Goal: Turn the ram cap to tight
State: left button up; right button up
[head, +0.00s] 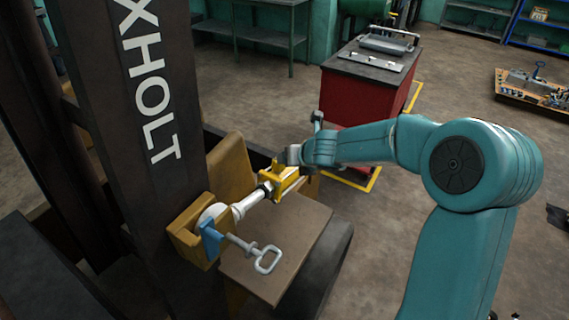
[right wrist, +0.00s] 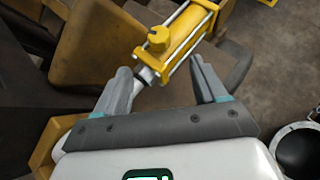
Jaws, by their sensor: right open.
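The ram is a yellow cylinder (right wrist: 187,38) with silver tie rods and a yellow knob. It also shows in the head view (head: 286,181), with its pale rod (head: 246,203) running down-left to the mast. A dark and silver collar at the rod end, which looks like the ram cap (right wrist: 147,75), sits at the cylinder's near end, close to the left finger in the right wrist view. My right gripper (right wrist: 163,86) is open, its fingers spread either side of the cylinder's near end. Contact cannot be told. My left gripper is not in view.
The dark mast (head: 140,150) stands at left. A red cabinet (head: 365,85) stands behind.

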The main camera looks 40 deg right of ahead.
jog(key=x, duration=1.5)
jog(key=shift+w+a+f, duration=0.15)
jog(key=shift+w, duration=0.1)
jog(key=shift+s, duration=0.1)
jog(key=c, duration=1)
